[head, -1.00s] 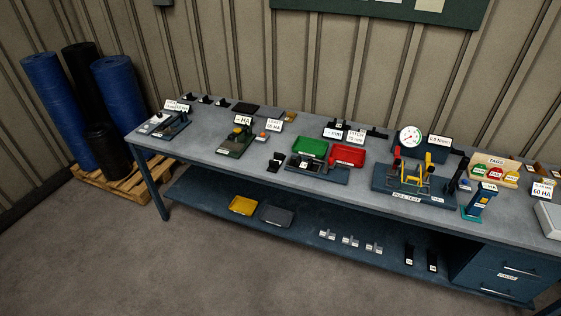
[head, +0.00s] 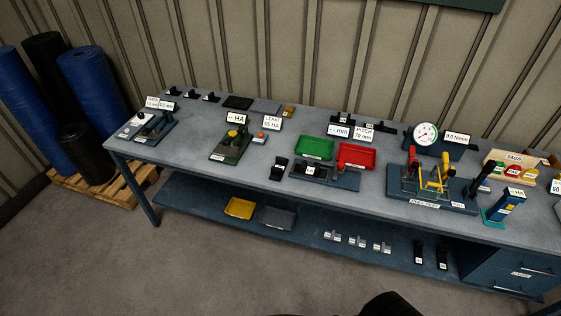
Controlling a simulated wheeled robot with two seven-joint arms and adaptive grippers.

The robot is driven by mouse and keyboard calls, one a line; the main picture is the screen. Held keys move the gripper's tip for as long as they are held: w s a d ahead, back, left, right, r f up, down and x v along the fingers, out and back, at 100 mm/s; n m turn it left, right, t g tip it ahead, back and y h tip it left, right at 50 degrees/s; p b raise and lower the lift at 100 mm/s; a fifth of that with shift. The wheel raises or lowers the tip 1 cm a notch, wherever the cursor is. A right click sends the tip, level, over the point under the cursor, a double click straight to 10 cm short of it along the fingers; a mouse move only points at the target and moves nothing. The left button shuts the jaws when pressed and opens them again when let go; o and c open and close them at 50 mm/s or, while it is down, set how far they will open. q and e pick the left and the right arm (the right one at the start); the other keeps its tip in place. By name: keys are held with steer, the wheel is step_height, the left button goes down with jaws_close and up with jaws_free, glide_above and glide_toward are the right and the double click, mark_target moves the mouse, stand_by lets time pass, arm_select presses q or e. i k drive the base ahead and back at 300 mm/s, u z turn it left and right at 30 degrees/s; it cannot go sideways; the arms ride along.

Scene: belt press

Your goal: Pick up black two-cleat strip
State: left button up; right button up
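Two long black strips with small upright parts lie at the back of the bench behind the pitch sign, a left one (head: 343,119) and a right one (head: 377,127). They look like cleated strips, but the cleats are too small to count for certain. Several small black pieces (head: 191,95) stand in a row at the back left of the bench. Two black pieces with white labels (head: 418,251) are on the lower shelf at the right. Neither gripper is in view. A dark rounded shape shows at the bottom edge, probably part of me.
The blue-grey bench (head: 190,150) carries a green tray (head: 315,148), a red tray (head: 356,156), a pull-test fixture (head: 428,187), a dial gauge (head: 425,134) and a hardness stand (head: 232,145). Rolls (head: 90,80) stand on a pallet at left. The floor in front is clear.

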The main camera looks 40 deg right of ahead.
mark_target(310, 168)
steer(key=z, duration=0.05)
steer(key=i, duration=0.75)
steer(key=z, duration=0.75)
steer(key=i, duration=0.6)
steer(key=z, duration=0.55)
